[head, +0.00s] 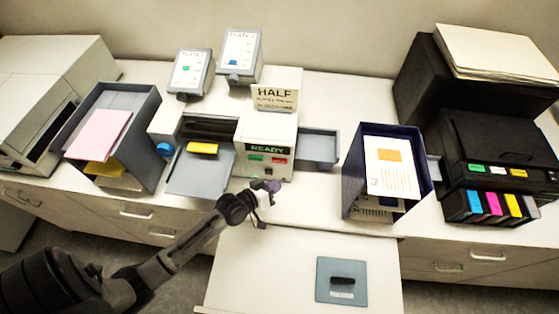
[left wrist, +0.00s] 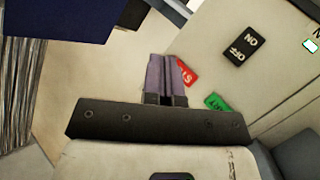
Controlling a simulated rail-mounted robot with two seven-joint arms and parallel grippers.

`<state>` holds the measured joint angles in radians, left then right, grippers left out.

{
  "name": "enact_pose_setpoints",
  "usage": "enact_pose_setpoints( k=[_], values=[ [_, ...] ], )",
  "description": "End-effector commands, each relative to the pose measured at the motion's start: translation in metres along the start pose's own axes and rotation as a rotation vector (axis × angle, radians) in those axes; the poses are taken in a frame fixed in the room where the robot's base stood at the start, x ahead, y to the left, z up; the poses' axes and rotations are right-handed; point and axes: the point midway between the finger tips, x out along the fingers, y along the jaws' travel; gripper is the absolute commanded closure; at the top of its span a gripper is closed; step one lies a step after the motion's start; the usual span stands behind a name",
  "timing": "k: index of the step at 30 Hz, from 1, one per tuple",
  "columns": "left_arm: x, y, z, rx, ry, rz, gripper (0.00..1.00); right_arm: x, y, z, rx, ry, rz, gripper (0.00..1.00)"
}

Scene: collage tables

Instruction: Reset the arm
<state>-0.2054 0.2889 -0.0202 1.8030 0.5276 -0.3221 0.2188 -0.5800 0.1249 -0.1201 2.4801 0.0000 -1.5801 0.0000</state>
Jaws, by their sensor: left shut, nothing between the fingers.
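My left arm comes in from the lower left in the head view. Its gripper (head: 268,190) is just in front of the white machine (head: 266,132) with the READY display and the green and red buttons. In the left wrist view the two purple-grey fingers of the gripper (left wrist: 167,76) lie together, shut, with nothing between them. Beyond them are the red button (left wrist: 187,73), the green button (left wrist: 217,103) and a black OFF/ON switch (left wrist: 240,47). Whether the fingers touch the machine cannot be told. My right gripper is not in view.
A grey bin (head: 146,131) with pink and yellow paper stands left. A dark blue bin (head: 353,164) with printed sheets stands right, near a black printer (head: 487,143) with coloured cartridges. A blue-grey plate (head: 326,286) lies on the front table (head: 250,268), otherwise mostly clear.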

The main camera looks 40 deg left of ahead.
Motion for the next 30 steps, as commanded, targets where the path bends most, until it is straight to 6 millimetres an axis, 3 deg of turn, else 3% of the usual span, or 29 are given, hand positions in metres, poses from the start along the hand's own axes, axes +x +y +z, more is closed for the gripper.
enact_pose_setpoints(
  k=[21, 26, 30],
  values=[
    [0.000, 0.000, 0.000, 0.012, -0.003, -0.001, 1.00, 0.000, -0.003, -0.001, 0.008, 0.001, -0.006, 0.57],
    [-0.002, -0.006, 0.022, 0.065, -0.140, -0.032, 1.00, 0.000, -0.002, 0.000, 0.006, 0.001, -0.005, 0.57],
    [-0.014, -0.010, 0.045, 0.200, -0.366, -0.090, 1.00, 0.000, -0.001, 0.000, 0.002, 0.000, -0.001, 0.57]
  ],
)
